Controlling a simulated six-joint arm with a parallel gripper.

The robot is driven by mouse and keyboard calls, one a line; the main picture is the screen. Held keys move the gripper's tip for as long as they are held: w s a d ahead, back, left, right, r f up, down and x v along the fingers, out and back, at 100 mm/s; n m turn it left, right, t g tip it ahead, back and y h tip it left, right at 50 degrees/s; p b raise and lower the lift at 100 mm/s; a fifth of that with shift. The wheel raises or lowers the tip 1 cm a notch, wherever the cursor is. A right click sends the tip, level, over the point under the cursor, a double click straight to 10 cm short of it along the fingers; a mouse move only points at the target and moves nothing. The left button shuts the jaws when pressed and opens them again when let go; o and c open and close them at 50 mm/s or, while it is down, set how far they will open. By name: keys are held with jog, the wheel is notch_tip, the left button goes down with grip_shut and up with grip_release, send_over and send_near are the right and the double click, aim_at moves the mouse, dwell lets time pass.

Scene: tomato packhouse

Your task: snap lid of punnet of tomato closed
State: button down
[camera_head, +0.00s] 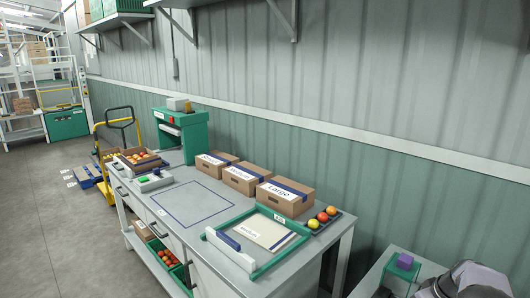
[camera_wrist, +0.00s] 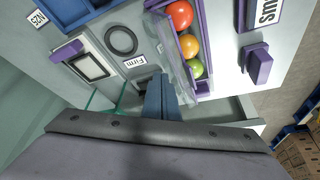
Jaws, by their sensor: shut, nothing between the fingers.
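In the wrist view a narrow purple-edged container (camera_wrist: 204,85) holds a red tomato (camera_wrist: 180,14), an orange tomato (camera_wrist: 189,47) and a green tomato (camera_wrist: 194,69) in a row. A clear panel (camera_wrist: 172,45) stands tilted along its left side; it looks like a raised lid, but I cannot tell for sure that this is the punnet. My gripper (camera_wrist: 160,98) has its blue-grey fingers together and empty, just below the container's lower end in the picture. I cannot tell whether they touch it. My gripper does not show in the head view.
In the wrist view a "Firm" label (camera_wrist: 136,61), a dark ring (camera_wrist: 121,40) and a purple-framed panel (camera_wrist: 91,66) lie left of the container. In the head view cardboard boxes (camera_head: 240,180), a green frame (camera_head: 260,270) and a dark tray (camera_head: 340,217) stand on a bench.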

jog(key=shift+r, duration=0.1)
notch_tip(320, 180, up, 8)
jog(key=p, duration=0.4)
dwell(0.4)
jog(key=s+a+r+m+g, duration=0.15)
jog(key=s+a, duration=0.35)
jog(key=a, duration=0.6)
jog(key=s+a+r+g, duration=0.15)
jog(key=s+a, duration=0.35)
jog(key=a, duration=0.5)
jog(key=s+a+f, duration=0.1)
jog(key=s+a, duration=0.3)
jog(key=s, duration=0.5)
jog(key=s+a+m+g+h, duration=0.1)
jog(key=s+a, duration=0.4)
jog(key=s, duration=0.4)
jog(key=shift+f, duration=0.35)
